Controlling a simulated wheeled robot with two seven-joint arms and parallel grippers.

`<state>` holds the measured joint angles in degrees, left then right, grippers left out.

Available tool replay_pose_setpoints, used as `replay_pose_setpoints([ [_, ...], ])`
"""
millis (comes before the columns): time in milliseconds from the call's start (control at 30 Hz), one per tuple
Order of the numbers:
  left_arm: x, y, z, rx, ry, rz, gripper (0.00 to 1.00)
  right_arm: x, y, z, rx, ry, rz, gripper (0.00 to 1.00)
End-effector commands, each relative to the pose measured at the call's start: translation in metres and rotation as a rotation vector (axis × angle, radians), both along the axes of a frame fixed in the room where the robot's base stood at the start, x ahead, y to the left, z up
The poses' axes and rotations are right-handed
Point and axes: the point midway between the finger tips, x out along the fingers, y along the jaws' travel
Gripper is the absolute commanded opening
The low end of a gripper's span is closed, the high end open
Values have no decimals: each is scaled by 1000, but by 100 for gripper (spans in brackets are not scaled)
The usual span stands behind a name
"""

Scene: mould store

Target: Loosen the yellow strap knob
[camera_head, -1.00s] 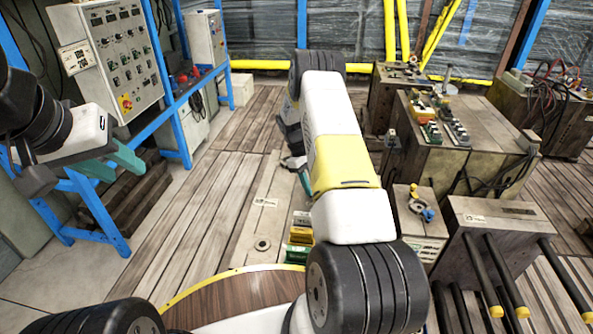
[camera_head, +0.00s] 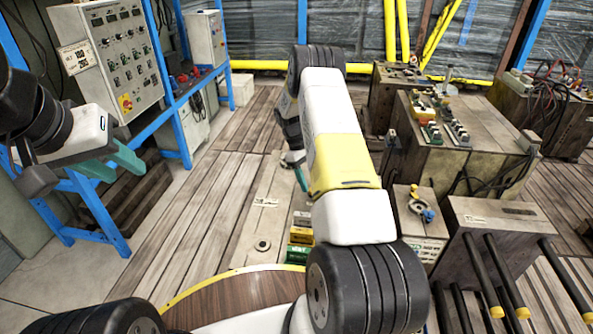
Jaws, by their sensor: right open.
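A small yellow knob (camera_head: 413,190) stands on a low block right of my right arm, beside a blue ring-shaped part (camera_head: 428,215). I cannot tell for sure that it is the strap knob, and no strap is clear. My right gripper (camera_head: 299,172) is largely hidden behind my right arm, over the wooden floor. A teal finger shows, and the gripper is open and well left of the yellow knob. My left gripper (camera_head: 116,165) is at the left, with its teal fingers apart and empty, far from the knob.
A control cabinet (camera_head: 105,55) on a blue frame (camera_head: 100,212) stands at the left. Heavy mould blocks (camera_head: 462,160) stand at the right, with black yellow-tipped bars (camera_head: 478,275) in front. Small coloured boxes (camera_head: 300,236) sit near my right arm. Plank floor (camera_head: 205,205) is clear between.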

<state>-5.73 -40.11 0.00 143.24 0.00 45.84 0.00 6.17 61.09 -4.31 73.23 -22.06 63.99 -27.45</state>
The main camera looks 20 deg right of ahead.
Motion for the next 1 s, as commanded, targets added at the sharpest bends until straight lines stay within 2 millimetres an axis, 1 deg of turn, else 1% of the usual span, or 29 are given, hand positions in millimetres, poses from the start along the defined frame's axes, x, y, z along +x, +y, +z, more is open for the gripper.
replay_pose_setpoints([
  [33,0,0,0,0,0,0,36,4,2,9,0,-5,1,50],
  [100,0,0,0,0,0,0,36,9,4,21,0,-5,0,50],
  [300,0,0,0,0,0,0,36,16,10,44,0,-2,-1,50],
  [433,0,0,0,0,0,0,36,18,11,49,0,-1,-1,50],
  [667,0,0,0,0,0,0,36,17,11,49,0,-1,-1,50],
  [767,0,0,0,0,0,0,36,18,12,56,2,-11,-5,50],
  [867,0,0,0,0,0,0,36,17,16,80,10,-46,-21,50],
  [967,0,0,0,0,0,0,36,12,24,123,29,-111,-55,50],
  [1000,0,0,0,0,0,0,36,8,29,142,37,-140,-71,50],
])
